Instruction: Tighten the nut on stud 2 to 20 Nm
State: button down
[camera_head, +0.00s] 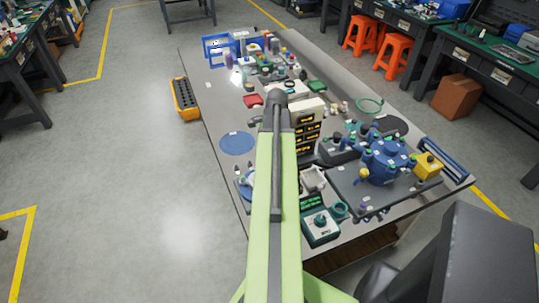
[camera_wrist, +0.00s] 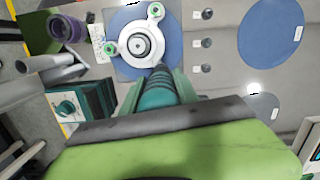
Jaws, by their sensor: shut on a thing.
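In the wrist view my gripper (camera_wrist: 157,88) is shut on a teal ribbed tool handle (camera_wrist: 157,93). The tool's dark tip points up the picture, close to the lower edge of a white round flange (camera_wrist: 132,60); I cannot tell whether it touches. The flange sits on a blue square plate (camera_wrist: 170,59) and has a dark-ringed centre. Two green-ringed studs show, one at the upper right (camera_wrist: 156,11) and one at the left (camera_wrist: 111,48). I cannot read which is stud 2. In the head view my arm hides the gripper and most of the flange.
A purple roll (camera_wrist: 66,28), grey cylinders (camera_wrist: 62,68) and a teal dial box (camera_wrist: 78,103) stand left of the flange. Several small dark round parts with labels lie right, beside a blue disc (camera_wrist: 270,32). A blue vessel (camera_head: 385,162) stands at the bench's right.

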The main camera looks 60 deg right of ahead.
jog(key=shift+r, duration=0.15)
notch_tip(320, 180, up, 5)
jog(key=p, duration=0.5)
